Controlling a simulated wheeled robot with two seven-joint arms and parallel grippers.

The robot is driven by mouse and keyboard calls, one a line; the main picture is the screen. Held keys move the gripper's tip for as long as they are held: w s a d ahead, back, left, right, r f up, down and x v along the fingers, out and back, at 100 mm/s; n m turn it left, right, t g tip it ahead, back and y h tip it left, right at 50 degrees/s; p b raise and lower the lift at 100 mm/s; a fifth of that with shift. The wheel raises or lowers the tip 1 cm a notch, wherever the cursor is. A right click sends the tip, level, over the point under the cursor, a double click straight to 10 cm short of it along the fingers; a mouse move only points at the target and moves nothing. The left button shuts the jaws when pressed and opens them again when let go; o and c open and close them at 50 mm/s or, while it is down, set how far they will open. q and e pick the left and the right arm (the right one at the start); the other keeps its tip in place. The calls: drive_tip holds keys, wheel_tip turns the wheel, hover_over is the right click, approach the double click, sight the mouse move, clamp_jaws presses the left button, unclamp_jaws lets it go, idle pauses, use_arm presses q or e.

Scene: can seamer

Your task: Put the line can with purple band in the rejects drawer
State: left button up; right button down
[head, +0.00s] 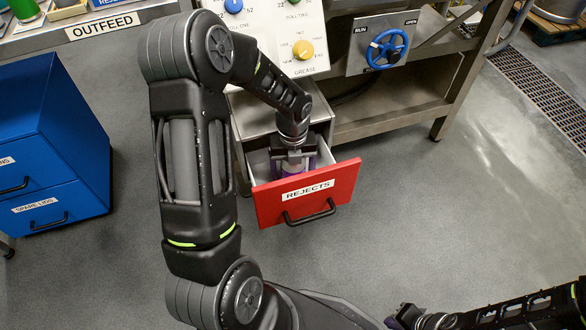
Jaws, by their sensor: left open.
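The rejects drawer (334,183) is red-fronted, labelled REJECTS, and pulled open below the machine. My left gripper (292,168) points down into it, with its jaws open. A purple patch, seemingly the purple-banded can (289,173), shows between and below the fingers inside the drawer. The gripper hides most of it, so I cannot tell whether it rests on the drawer floor or touches the fingers. My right gripper (398,320) is at the bottom edge, partly cut off, well away from the drawer; its jaw state is unclear.
A blue cabinet (62,140) with drawers stands at the left. The OUTFEED table (60,38) is at the top left. A control panel with knobs (303,50) and a blue handwheel (387,48) are above the drawer. The floor to the right is clear.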

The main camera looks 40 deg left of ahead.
use_arm(q)
wheel_tip(320, 180, up, 12)
drive_tip(key=p, duration=0.4)
drive_tip(key=shift+r, duration=0.15)
idle(1.3)
